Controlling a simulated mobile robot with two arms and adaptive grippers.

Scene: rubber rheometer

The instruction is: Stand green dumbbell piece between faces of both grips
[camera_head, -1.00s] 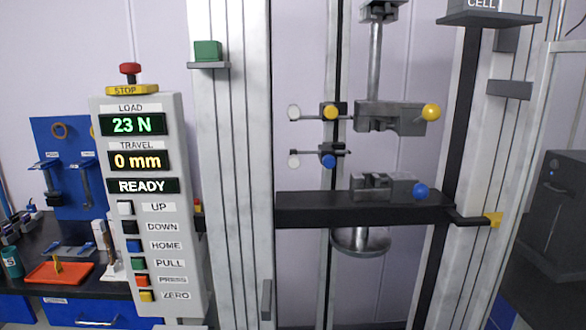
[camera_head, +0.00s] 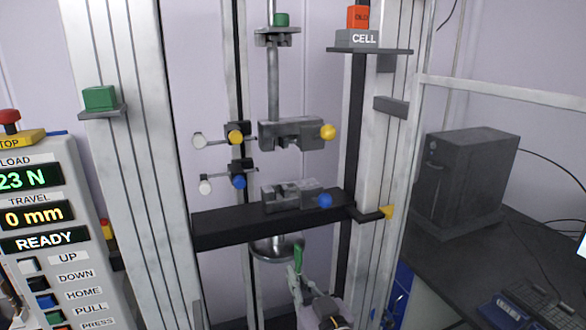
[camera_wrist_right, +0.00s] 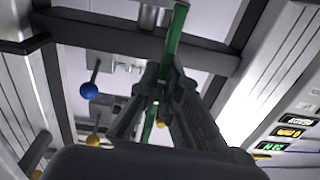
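The green dumbbell piece (camera_head: 299,257) stands roughly upright in my right gripper (camera_head: 297,281), below and in front of the black crossbeam. In the right wrist view the fingertips (camera_wrist_right: 161,88) are closed on the long green strip (camera_wrist_right: 174,38), which sticks out past both sides of them. The upper grip (camera_head: 290,134) with a yellow ball knob (camera_head: 328,132) hangs from a rod. The lower grip (camera_head: 289,195) with a blue ball knob (camera_head: 325,200) sits on the crossbeam. The gap between the two grips is empty. My left gripper is not in view.
The black crossbeam (camera_head: 235,224) spans the frame's uprights (camera_head: 118,150). Extensometer arms with white ends (camera_head: 200,140) reach in left of the grips. The control panel (camera_head: 40,235) shows READY at far left. A dark cabinet (camera_head: 465,180) stands on the right-hand bench.

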